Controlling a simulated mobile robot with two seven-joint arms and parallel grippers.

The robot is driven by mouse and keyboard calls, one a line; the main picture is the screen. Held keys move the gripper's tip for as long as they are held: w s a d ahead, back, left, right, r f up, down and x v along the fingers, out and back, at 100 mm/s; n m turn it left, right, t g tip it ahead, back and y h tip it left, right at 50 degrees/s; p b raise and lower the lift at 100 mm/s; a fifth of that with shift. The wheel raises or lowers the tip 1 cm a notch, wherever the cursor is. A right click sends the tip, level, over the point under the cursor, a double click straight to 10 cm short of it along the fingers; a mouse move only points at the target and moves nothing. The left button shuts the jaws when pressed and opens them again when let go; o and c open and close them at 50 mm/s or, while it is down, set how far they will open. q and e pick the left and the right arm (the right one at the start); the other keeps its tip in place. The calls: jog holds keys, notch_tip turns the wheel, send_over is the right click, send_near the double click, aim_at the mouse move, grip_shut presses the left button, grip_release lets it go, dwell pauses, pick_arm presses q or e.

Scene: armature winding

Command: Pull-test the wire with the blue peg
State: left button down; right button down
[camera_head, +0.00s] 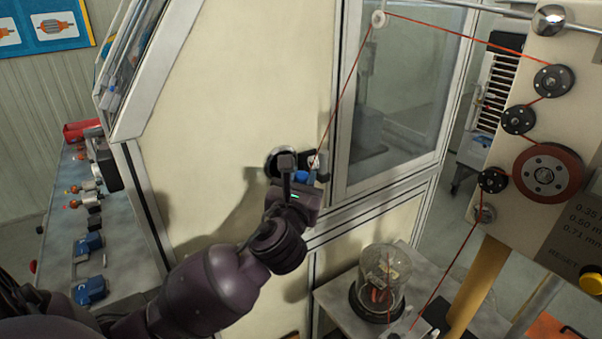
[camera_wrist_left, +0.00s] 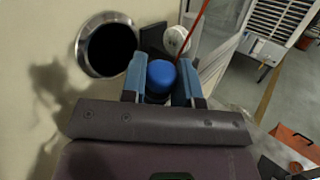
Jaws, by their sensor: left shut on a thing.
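The blue peg (camera_head: 302,176) shows beside a round opening on the cream machine panel. My left gripper (camera_head: 297,172) is shut on it. In the left wrist view the peg's round blue top (camera_wrist_left: 161,75) sits between the two fingers. The red wire (camera_head: 346,95) runs from beside the peg up to a small white pulley (camera_head: 378,19), then right to the tensioner's rollers. In the left wrist view the wire (camera_wrist_left: 191,42) passes just right of the peg, by a white round part (camera_wrist_left: 176,39). My right gripper is out of view.
A dark round hole with a metal rim (camera_wrist_left: 107,46) lies left of the fingers. The tensioner panel (camera_head: 545,130) with several black rollers stands at the right. A side bench with blue and red items (camera_head: 75,225) is at the left.

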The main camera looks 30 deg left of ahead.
pick_arm(q)
jog(key=shift+s+d+r+n, duration=0.1)
jog(key=shift+d+n, duration=0.15)
jog(key=shift+n, duration=0.25)
jog(key=shift+a+f, duration=0.15)
jog(key=shift+f, duration=1.75)
jog(key=shift+f+b, duration=0.4)
jog(key=shift+f, duration=1.15)
dwell(0.5)
jog(key=c, duration=0.8)
grip_release()
jog(key=v, duration=0.5)
jog(key=b+v, duration=0.1)
jog(key=v, duration=0.5)
jog(key=shift+r, duration=0.2)
